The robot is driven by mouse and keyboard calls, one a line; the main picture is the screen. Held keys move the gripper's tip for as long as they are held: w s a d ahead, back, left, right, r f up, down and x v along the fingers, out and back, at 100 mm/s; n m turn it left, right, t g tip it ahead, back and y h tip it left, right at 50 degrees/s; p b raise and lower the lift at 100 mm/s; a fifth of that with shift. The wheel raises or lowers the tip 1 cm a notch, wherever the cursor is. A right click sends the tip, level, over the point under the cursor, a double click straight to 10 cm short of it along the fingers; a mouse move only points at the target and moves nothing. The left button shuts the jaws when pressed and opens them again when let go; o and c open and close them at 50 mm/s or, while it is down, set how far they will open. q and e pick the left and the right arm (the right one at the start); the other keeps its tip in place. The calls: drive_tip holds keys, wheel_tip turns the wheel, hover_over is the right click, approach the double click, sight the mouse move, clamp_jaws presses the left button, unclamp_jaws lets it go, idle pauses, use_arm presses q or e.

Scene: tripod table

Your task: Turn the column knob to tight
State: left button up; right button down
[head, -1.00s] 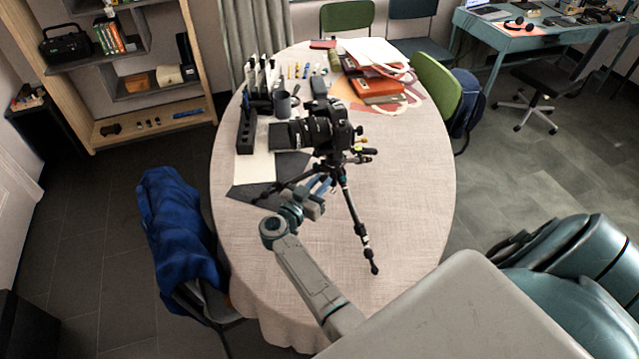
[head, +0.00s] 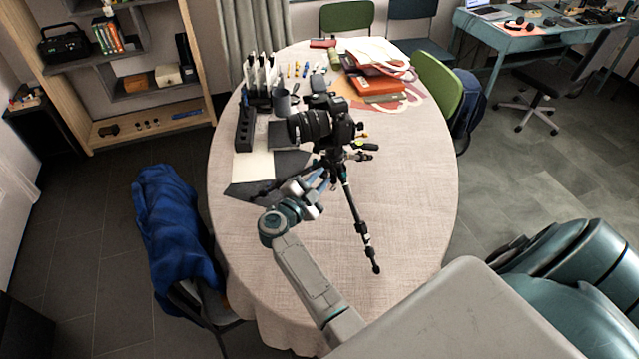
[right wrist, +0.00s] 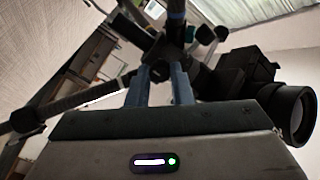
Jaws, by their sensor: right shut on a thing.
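A black camera (head: 322,124) sits on a black tripod (head: 355,215) standing on the table (head: 410,220). The camera's lens points left and also shows at the right of the right wrist view (right wrist: 290,112). My right gripper (head: 326,178) reaches in from the front, just below the camera at the tripod's column. In the right wrist view its two blue fingers (right wrist: 160,72) close on a small dark part at the column, which fits the column knob. The knob itself is mostly hidden by the fingers and shadow. My left gripper is not in view.
A tripod leg (right wrist: 65,106) runs close beside the right gripper. A blue jacket (head: 165,220) hangs on a chair at left. The table's front right is clear.

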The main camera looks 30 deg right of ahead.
drive_tip(key=m+b, duration=0.2)
drive_tip(key=m, duration=0.1)
drive_tip(key=m+b, duration=0.1)
drive_tip(key=shift+f, duration=0.25)
drive_tip(key=shift+r+m+b, duration=0.1)
drive_tip(key=shift+m+b, duration=0.85)
drive_tip(key=shift+m, duration=0.55)
drive_tip(key=c, duration=1.3)
unclamp_jaws()
